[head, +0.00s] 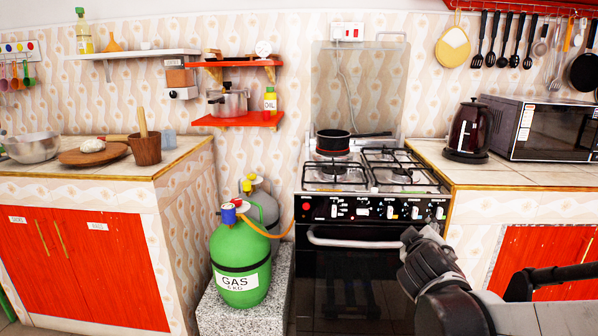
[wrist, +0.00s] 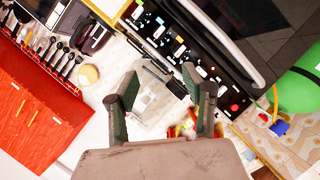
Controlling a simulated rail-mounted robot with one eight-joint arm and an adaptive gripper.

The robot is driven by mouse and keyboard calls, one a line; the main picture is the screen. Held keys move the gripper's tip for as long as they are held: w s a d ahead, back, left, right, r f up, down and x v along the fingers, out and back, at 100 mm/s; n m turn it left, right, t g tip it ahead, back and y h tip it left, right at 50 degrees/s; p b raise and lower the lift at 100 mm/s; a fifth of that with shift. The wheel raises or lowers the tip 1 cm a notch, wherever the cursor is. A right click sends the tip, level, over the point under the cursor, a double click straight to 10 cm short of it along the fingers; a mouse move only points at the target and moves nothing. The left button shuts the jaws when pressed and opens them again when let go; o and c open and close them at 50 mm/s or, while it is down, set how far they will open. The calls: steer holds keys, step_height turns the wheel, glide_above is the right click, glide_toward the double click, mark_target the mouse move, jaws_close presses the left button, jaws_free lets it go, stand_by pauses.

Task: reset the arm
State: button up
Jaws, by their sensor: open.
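My gripper (head: 424,240) is in front of the stove's right side in the head view, near the oven handle. In the wrist view my gripper (wrist: 162,100) has its two dark fingers spread apart, with nothing held between them. The wrist view is strongly tilted, with the stove's control panel (wrist: 185,50) just beyond the fingers. The stove (head: 365,210) stands in the middle of the head view. A small black pan (head: 335,142) sits on its back left burner.
A green gas cylinder (head: 240,255) stands left of the stove. A kettle (head: 468,128) and a microwave (head: 548,128) stand on the right counter. Pans and utensils hang on the right wall, including a yellow pan (head: 453,47) and a black pan (head: 582,72).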

steer(key=s+a+f+m+g+y, duration=0.2)
steer(key=s+a, duration=0.1)
steer(key=s, duration=0.5)
steer(key=s+a+f+m+g+y, duration=0.1)
steer(key=s+a+f+m+g, duration=0.1)
steer(key=s, duration=0.6)
steer(key=s+a+f+m+g+y, duration=0.1)
steer(key=s+a+m+g+y, duration=0.15)
steer(key=s, duration=0.55)
step_height(320, 180, up, 18)
steer(key=p, duration=1.8)
